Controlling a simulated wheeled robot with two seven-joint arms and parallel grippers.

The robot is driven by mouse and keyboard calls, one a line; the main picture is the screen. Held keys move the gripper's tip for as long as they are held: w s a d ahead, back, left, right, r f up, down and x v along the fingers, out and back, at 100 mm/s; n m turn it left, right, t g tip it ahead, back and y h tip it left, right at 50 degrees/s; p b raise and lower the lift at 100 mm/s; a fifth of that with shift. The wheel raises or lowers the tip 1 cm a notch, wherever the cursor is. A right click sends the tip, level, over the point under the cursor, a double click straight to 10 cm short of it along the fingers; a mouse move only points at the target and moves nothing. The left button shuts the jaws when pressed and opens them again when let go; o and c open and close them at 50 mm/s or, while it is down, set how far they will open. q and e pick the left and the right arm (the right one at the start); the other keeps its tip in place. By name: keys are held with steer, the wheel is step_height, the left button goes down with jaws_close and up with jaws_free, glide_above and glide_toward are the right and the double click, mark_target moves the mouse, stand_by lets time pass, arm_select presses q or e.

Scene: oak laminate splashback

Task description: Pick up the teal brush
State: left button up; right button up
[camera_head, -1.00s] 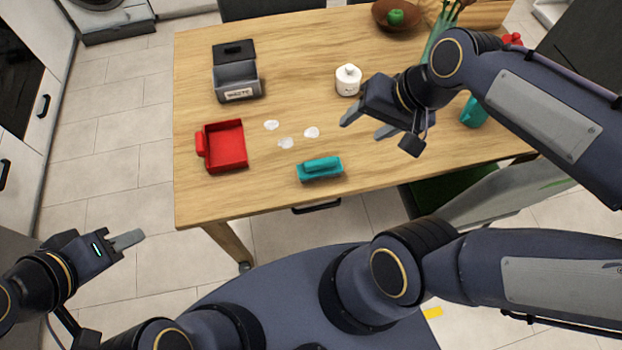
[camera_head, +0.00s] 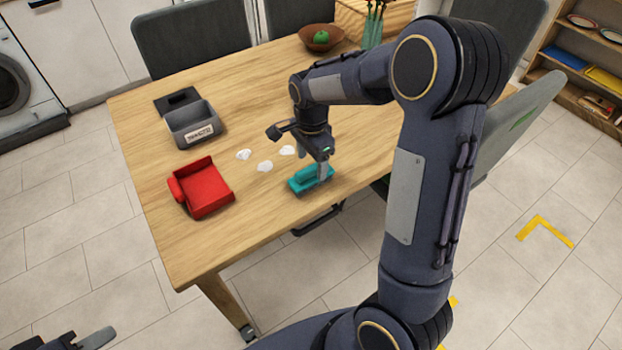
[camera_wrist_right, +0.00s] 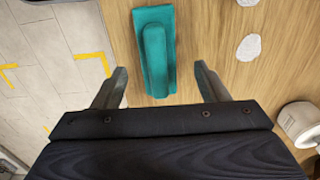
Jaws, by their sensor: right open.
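The teal brush (camera_head: 308,179) lies on the wooden table near its front edge. In the right wrist view the brush (camera_wrist_right: 155,52) lies lengthwise between and beyond my two open fingertips. My right gripper (camera_head: 314,168) points down at the brush, open and empty; it also shows in the right wrist view (camera_wrist_right: 161,85). I cannot tell how far the fingers are above the table. My left gripper (camera_head: 85,340) shows only in part at the bottom left, and its jaw opening cannot be made out.
White scraps (camera_head: 265,166) lie left of the brush. A red dustpan (camera_head: 206,190) and a grey bin with a label (camera_head: 190,124) stand further left. A bowl (camera_head: 322,38) with a green fruit is at the back. A white jar (camera_wrist_right: 299,122) shows in the right wrist view.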

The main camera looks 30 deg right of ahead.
mark_target(311, 167)
step_height(311, 167, down, 4)
steer(key=shift+s+a, duration=0.1)
steer(key=c, duration=1.1)
